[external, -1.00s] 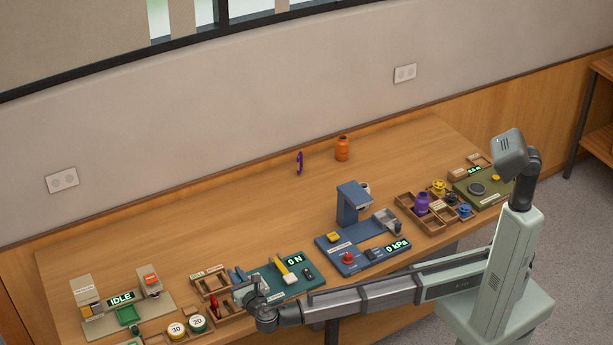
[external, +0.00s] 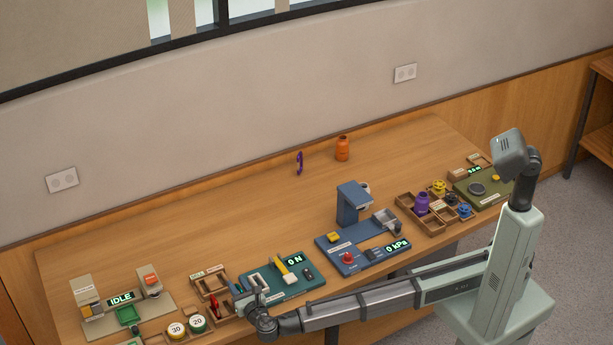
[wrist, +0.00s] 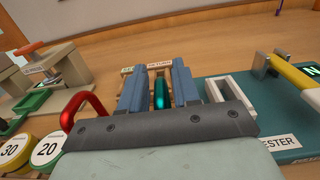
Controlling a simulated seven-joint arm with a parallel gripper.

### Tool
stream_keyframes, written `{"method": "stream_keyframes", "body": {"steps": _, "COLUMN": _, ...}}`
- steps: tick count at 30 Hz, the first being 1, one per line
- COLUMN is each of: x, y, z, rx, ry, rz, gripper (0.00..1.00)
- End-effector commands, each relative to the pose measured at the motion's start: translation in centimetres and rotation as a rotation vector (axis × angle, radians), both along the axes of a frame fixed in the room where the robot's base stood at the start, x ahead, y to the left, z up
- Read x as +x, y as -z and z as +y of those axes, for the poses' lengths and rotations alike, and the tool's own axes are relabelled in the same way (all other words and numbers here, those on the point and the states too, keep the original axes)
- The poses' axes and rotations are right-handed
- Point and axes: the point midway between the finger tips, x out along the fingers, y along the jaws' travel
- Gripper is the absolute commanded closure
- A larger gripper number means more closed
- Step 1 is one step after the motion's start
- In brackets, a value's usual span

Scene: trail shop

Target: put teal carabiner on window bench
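The teal carabiner (wrist: 159,93) stands on edge between the two blue fingers of my gripper (wrist: 158,85) in the wrist view. The fingers are apart, with a narrow gap showing on each side of it. I cannot make out the teal carabiner in the external view, where my gripper (external: 244,291) is low at the front of the bench beside the wooden tray. The long wooden bench top (external: 210,225) runs along the wall under the window.
A red carabiner (wrist: 88,105) is left of my fingers. The teal tester (external: 290,284) with a pale clamp post is close on the right. Round weights (external: 177,330) lie to the left. A purple carabiner (external: 299,163) and orange bottle (external: 342,149) stand at the back; the middle is clear.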

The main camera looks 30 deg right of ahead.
Motion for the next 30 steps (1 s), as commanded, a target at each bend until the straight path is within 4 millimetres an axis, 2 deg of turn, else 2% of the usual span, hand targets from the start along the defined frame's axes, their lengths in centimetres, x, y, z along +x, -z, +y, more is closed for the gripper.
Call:
{"method": "stream_keyframes", "body": {"steps": 3, "x": 0.0, "y": 0.0, "z": 0.0, "rx": 0.000, "ry": 0.000, "rz": 0.000, "gripper": 0.58}}
{"method": "stream_keyframes", "body": {"steps": 11, "x": 0.0, "y": 0.1, "z": 0.0, "rx": -0.001, "ry": 0.000, "rz": 0.000, "gripper": 0.58}}
{"method": "stream_keyframes", "body": {"steps": 14, "x": -0.7, "y": 0.1, "z": 0.0, "rx": 0.000, "ry": -0.001, "rz": 0.000, "gripper": 0.58}}
{"method": "stream_keyframes", "body": {"steps": 17, "x": -1.8, "y": 0.1, "z": 0.0, "rx": 0.000, "ry": -0.002, "rz": 0.000, "gripper": 0.58}}
{"method": "stream_keyframes", "body": {"steps": 30, "x": -10.1, "y": -0.3, "z": 0.2, "rx": -0.001, "ry": -0.002, "rz": 0.000, "gripper": 0.58}}
